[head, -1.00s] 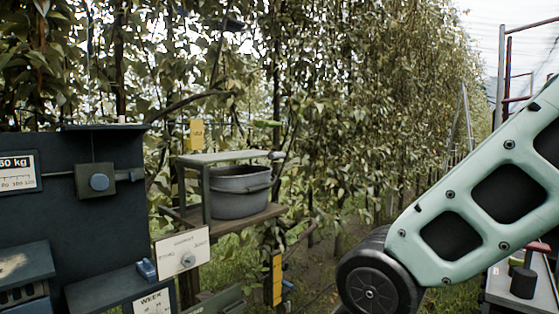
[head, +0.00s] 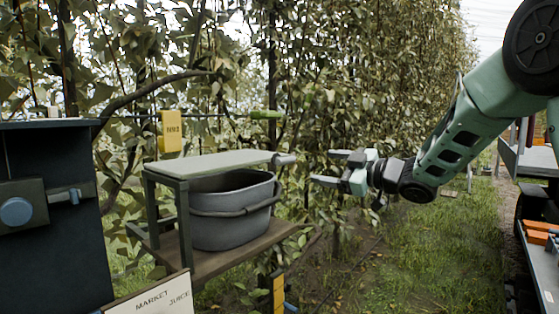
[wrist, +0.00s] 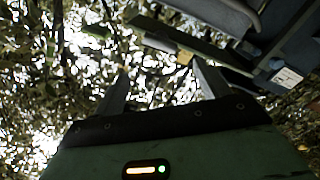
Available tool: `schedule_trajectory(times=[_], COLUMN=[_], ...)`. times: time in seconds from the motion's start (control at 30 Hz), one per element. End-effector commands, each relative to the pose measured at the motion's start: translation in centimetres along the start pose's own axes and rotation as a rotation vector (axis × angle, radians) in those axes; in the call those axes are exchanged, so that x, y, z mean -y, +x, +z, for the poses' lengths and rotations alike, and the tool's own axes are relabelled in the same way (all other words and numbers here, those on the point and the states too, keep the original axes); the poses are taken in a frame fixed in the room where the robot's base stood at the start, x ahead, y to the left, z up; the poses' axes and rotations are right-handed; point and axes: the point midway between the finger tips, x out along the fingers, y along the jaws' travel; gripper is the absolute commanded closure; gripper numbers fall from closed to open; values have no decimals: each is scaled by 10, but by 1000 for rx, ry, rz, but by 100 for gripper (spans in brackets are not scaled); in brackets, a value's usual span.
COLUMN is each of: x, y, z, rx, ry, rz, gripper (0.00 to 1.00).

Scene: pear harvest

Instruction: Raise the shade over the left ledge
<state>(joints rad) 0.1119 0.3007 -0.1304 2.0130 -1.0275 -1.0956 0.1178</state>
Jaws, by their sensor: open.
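The shade (head: 215,163) is a flat grey-green panel lying about level on a frame over the left ledge (head: 265,238). A short grey grip (head: 285,161) sticks out from its right end. A grey bucket (head: 230,225) with a handle stands on the wooden ledge beneath it. My gripper (head: 334,167) is open and empty, just right of the grip at about its height, with fingers pointing toward it and a visible gap between. In the wrist view my open fingers (wrist: 160,70) show with nothing between them; dark structure fills the upper right there.
A yellow tag (head: 170,132) and a green clip (head: 266,114) hang behind the shade among leafy branches. A dark panel with a blue knob (head: 16,211) stands at left, a market/juice sign (head: 155,298) below. The grass lane (head: 430,240) at right is open.

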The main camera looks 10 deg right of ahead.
Motion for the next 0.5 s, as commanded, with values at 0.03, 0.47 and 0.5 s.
schedule_trajectory(times=[0.03, 0.47, 0.5], x=[0, 0, 0], y=[8, 97, 105], z=[-1, -2, -3], rx=[0, 1, 0], ry=[2, 3, 3], rz=[-3, -3, -2], gripper=[26, 26, 26])
